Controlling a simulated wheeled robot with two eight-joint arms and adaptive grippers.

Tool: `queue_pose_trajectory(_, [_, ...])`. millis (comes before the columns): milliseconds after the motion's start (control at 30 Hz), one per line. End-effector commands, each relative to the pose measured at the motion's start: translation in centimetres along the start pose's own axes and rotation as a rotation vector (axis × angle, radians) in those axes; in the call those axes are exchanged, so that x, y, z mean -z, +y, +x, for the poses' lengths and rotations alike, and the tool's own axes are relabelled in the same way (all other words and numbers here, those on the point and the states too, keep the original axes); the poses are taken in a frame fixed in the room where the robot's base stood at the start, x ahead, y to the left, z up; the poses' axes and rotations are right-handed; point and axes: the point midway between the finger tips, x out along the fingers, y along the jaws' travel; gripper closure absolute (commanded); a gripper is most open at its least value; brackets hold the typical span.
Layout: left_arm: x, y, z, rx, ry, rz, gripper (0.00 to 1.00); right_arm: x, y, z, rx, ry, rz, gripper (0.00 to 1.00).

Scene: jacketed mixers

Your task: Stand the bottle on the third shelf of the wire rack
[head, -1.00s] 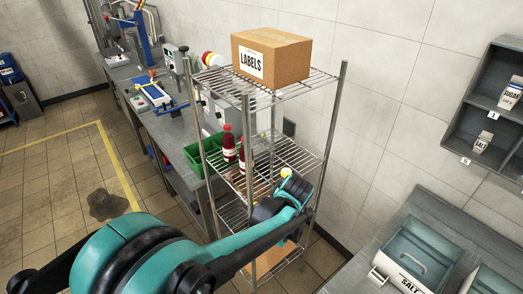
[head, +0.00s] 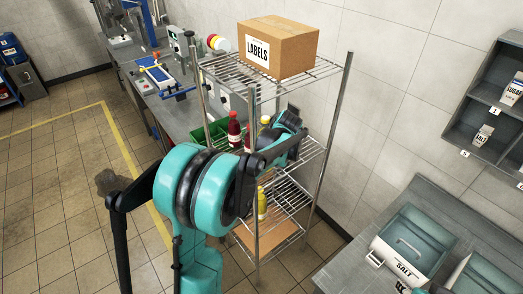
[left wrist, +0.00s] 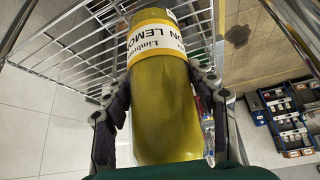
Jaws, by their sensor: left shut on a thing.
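My left gripper (head: 272,128) is at the wire rack (head: 334,115), level with the shelf just below the top one. It is shut on a yellow bottle (left wrist: 168,105). The left wrist view shows the bottle between both fingers, with a white label reading partly "LEMO". My right gripper is not in view.
Red bottles (head: 234,129) stand on the shelf below the top, left of my gripper. Another yellow bottle (head: 262,204) stands one shelf lower. A labels box (head: 279,50) sits on top. A green bin (head: 198,137) is behind, on the bench. The rack's front post (head: 252,120) is close to my arm.

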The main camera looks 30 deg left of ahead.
Motion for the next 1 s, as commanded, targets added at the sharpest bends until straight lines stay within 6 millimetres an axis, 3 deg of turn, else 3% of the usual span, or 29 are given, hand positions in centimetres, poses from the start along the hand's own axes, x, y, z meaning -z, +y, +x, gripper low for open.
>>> queue_pose_trajectory(267, [1.0, 0.0, 1.6, 0.000, 0.001, 0.000, 1.00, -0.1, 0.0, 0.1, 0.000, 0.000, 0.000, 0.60])
queue_pose_trajectory(500, [1.7, 0.0, 4.1, 0.000, 0.001, 0.001, 1.00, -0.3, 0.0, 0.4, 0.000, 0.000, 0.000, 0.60])
queue_pose_trajectory(833, [1.5, 0.0, 4.3, -0.001, 0.001, 0.001, 1.00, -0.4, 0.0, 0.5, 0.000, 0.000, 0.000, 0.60])
queue_pose_trajectory(867, [1.4, 0.0, 4.3, -0.001, -0.001, 0.001, 0.38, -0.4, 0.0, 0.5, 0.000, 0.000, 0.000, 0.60])
queue_pose_trajectory(933, [1.5, 0.0, 4.3, -0.001, -0.001, 0.001, 0.23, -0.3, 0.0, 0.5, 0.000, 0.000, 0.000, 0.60])
queue_pose_trajectory(1000, [1.5, 0.0, 4.3, -0.001, -0.001, 0.001, 0.23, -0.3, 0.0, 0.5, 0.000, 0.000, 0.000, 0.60])
